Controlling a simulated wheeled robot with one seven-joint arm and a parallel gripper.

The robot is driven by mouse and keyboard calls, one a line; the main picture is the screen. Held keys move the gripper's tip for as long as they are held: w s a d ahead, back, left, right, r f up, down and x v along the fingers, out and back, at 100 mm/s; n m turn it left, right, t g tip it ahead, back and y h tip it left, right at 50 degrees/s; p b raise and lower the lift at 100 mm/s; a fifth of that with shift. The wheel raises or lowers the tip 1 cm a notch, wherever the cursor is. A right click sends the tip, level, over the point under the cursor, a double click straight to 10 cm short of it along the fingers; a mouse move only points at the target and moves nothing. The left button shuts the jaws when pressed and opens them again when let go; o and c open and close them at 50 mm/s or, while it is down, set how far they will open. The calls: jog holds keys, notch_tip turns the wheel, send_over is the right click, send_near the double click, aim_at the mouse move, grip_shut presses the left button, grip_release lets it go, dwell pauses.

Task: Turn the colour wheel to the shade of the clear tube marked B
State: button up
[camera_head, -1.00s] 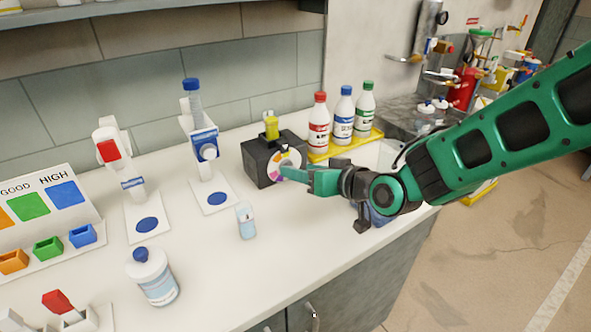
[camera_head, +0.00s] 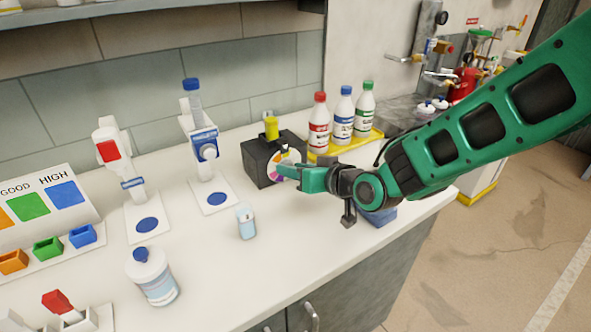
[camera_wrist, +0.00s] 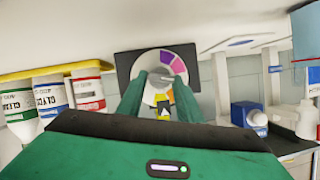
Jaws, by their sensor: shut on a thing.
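The colour wheel (camera_head: 284,160) is a round disc with coloured segments on the front of a dark box (camera_head: 258,164). In the wrist view the wheel (camera_wrist: 164,68) shows purple and magenta segments at upper right and a grey knob at its centre. My gripper (camera_head: 287,171) is at the wheel, its fingers (camera_wrist: 160,80) on either side of the knob, shut on it. A yellow tube (camera_head: 271,128) stands in the top of the box; I cannot read a B on it. My fingers hide part of the wheel.
Red-, blue- and green-capped bottles (camera_head: 344,114) stand on a yellow tray right of the box. A small clear vial (camera_head: 246,222) and a white bottle (camera_head: 152,276) stand on the counter in front. Two white stands (camera_head: 207,160) are to the left. Clear counter lies between.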

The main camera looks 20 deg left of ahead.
jog(key=shift+w+d+n+t, duration=0.1)
jog(key=shift+n+t, duration=0.2)
jog(key=shift+n, duration=0.1)
jog(key=o, duration=1.1)
jog(key=v, duration=1)
jog(key=shift+d+r, duration=0.2)
